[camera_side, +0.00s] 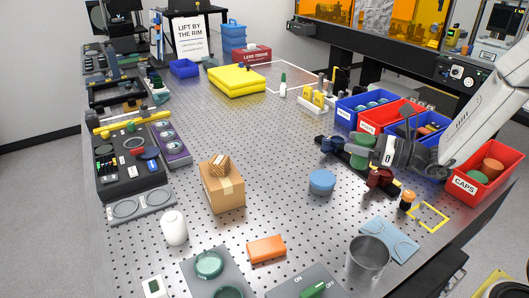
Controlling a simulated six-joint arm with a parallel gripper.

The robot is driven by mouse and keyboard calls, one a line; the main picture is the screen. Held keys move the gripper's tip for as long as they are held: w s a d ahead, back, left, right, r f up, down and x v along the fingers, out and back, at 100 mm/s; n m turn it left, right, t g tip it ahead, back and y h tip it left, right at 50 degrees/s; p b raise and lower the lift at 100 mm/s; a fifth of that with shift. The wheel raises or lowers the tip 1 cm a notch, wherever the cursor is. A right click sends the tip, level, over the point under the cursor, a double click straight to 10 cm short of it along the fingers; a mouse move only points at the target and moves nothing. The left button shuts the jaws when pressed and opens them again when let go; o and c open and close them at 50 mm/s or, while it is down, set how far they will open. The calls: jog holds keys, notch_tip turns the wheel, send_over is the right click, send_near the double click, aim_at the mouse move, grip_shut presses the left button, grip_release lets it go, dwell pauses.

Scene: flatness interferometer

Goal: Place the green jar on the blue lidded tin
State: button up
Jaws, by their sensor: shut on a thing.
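The green jar (364,155) is upright at the right of the middle, beside my gripper (366,147). My gripper reaches in from the right and is shut on the jar; the dark fingers cover part of it. The blue lidded tin (322,183) is a short round tin standing on the perforated table, below and to the left of the jar. The jar and the tin are apart, and nothing is on the tin's lid. How high the jar is above the table cannot be told from this view.
A dark rail with fittings (340,153) lies behind the jar, and a dark red part (380,178) is close below it. A cardboard box (222,190) stands left of the tin. A metal cup (368,258) is in front. Table around the tin is clear.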

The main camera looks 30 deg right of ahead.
jog(key=w+f, duration=0.2)
jog(key=w, duration=0.1)
jog(key=w+f, duration=0.3)
jog(key=w, duration=0.1)
jog(key=w+f, duration=0.3)
jog(key=shift+w+d, duration=0.15)
jog(key=shift+w, duration=0.15)
jog(key=shift+f, duration=0.1)
jog(key=shift+w, duration=0.1)
jog(key=shift+w+f, duration=0.15)
jog(key=shift+f, duration=0.05)
jog(key=shift+w+f, duration=0.1)
jog(key=shift+f, duration=1.5)
jog(key=shift+f, duration=0.15)
